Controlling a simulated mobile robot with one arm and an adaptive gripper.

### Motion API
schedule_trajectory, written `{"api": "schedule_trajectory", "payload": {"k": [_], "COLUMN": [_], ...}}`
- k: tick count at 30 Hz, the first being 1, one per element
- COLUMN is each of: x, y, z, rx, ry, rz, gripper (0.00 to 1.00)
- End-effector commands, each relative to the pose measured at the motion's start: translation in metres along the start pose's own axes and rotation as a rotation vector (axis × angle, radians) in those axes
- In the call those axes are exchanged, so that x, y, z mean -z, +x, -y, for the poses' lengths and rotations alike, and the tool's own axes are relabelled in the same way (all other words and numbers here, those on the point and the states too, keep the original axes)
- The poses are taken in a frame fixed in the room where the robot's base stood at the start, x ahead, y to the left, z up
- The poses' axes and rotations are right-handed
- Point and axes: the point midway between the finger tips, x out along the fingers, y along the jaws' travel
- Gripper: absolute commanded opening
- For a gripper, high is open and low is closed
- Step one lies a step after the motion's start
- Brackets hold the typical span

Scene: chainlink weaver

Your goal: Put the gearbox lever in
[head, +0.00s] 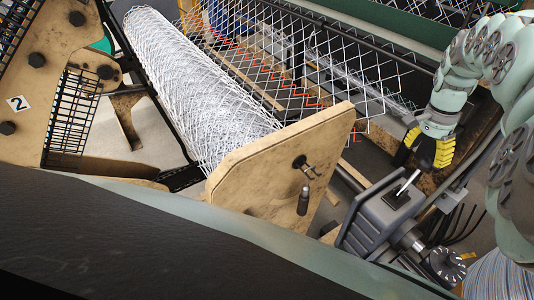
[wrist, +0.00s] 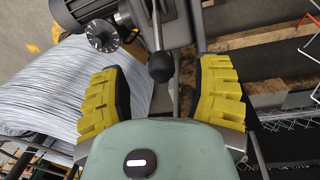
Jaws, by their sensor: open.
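The gearbox (head: 365,232) is a dark grey block at the lower right of the head view. Its lever (head: 408,182) is a bright metal rod that rises, tilted, from a black plate on top. In the wrist view the lever (wrist: 157,32) ends in a black knob (wrist: 161,67), which lies between the two fingers in the picture. My gripper (head: 423,160) has yellow and black padded fingers, is open, and is just above the lever's upper end. Neither finger visibly touches the knob; the head view hides the knob behind the gripper.
A wooden end plate (head: 280,165) with a latch stands left of the gearbox, beside a roll of chainlink mesh (head: 190,85). A motor with a round knob (head: 447,264) adjoins the gearbox. A wire coil (wrist: 60,95) lies left in the wrist view.

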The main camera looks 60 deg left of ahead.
Motion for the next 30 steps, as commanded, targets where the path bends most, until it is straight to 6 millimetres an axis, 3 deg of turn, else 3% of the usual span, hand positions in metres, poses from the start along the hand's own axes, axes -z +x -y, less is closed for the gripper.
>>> {"api": "schedule_trajectory", "payload": {"k": [12,29,30], "x": [-0.002,-0.002,-0.002], "y": [0.051,0.063,0.063], "z": [0.001,0.000,0.000], "rx": [0.001,-0.002,-0.002], "ry": [-0.001,-0.003,-0.003], "rz": [0.002,0.001,0.001], "gripper": [0.64,0.64,0.68]}}
